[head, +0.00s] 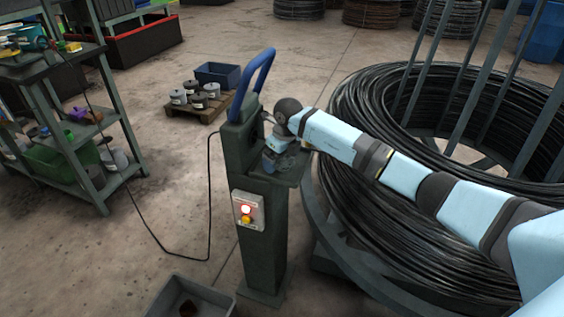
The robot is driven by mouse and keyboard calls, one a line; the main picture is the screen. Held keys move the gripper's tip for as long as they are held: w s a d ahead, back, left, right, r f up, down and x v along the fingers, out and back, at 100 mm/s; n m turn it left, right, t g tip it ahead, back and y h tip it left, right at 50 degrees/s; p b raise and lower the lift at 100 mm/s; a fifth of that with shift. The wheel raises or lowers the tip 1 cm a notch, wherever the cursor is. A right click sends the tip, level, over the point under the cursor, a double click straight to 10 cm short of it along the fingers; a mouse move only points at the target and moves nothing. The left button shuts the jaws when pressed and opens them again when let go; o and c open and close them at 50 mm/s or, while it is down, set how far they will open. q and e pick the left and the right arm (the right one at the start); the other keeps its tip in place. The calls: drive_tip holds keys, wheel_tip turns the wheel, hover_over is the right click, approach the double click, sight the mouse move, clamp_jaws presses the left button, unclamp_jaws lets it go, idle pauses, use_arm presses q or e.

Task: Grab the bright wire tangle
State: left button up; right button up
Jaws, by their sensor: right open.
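My right arm reaches in from the right, and my right gripper (275,158) is over the small ledge (292,174) of the dark green post (262,240). Its jaws are open, small in the picture and partly hidden by my wrist. I cannot make out a bright wire tangle clearly; the spot on the ledge around the jaws is crowded and partly covered by the gripper. A dark bin (217,298) on the floor at the bottom holds a small brownish lump (188,308), too dim to identify. My left gripper is not in view.
A large coil of black wire (375,205) with upright bars stands right of the post. A blue curved handle (254,80) rises from the post, which carries a switch box (247,210). A shelf rack (75,150) stands left. Floor between rack and post is mostly clear.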

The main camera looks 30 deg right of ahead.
drive_tip(key=c, duration=1)
drive_tip(key=shift+c, duration=0.2)
